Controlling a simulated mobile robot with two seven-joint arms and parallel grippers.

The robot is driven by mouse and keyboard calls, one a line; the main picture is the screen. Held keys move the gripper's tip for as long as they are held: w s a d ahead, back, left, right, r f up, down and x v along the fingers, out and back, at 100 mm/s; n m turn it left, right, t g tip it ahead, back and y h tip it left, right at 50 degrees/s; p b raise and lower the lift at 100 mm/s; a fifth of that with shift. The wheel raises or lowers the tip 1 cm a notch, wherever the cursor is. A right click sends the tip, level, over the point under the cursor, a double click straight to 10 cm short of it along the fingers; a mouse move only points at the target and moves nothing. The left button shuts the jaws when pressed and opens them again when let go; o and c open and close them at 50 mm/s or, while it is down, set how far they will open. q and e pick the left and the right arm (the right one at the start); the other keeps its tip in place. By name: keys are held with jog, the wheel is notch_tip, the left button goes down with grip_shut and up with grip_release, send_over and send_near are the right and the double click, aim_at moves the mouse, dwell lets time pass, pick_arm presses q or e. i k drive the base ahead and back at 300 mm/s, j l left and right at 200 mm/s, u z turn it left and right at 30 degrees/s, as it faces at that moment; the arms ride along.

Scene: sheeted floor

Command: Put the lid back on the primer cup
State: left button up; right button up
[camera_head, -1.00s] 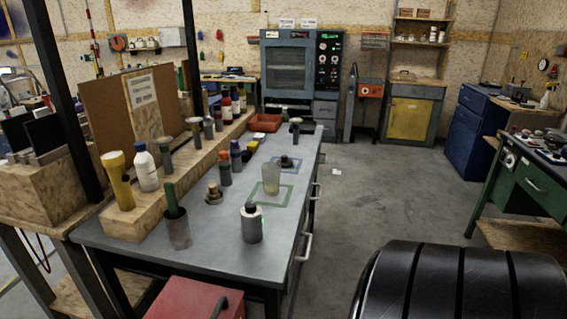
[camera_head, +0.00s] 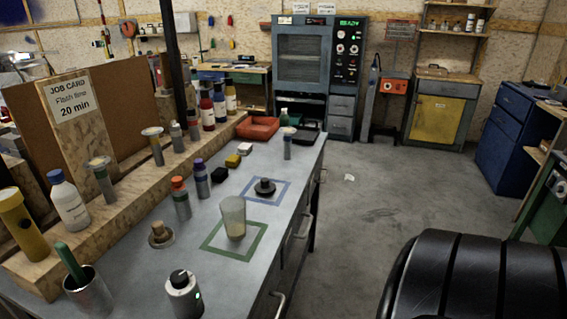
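A translucent, pale cup (camera_head: 233,222), which looks like the primer cup, stands upright and open on the grey workbench, inside a green square outline (camera_head: 251,253). A small dark round lid with a raised knob (camera_head: 264,187) lies behind it and to its right, inside a blue square outline (camera_head: 284,195). The lid and the cup are apart. Neither of my grippers is in view.
A grey device with a black knob (camera_head: 183,296) stands at the bench's near edge. A metal cup with a green-handled tool (camera_head: 88,293), a brass-coloured piece (camera_head: 160,236) and several bottles stand left. A red tray (camera_head: 258,129) lies behind.

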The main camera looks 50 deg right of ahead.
aim_at(233, 208)
jog(key=l, duration=0.9)
jog(key=i+l, duration=0.15)
jog(key=l, duration=1.65)
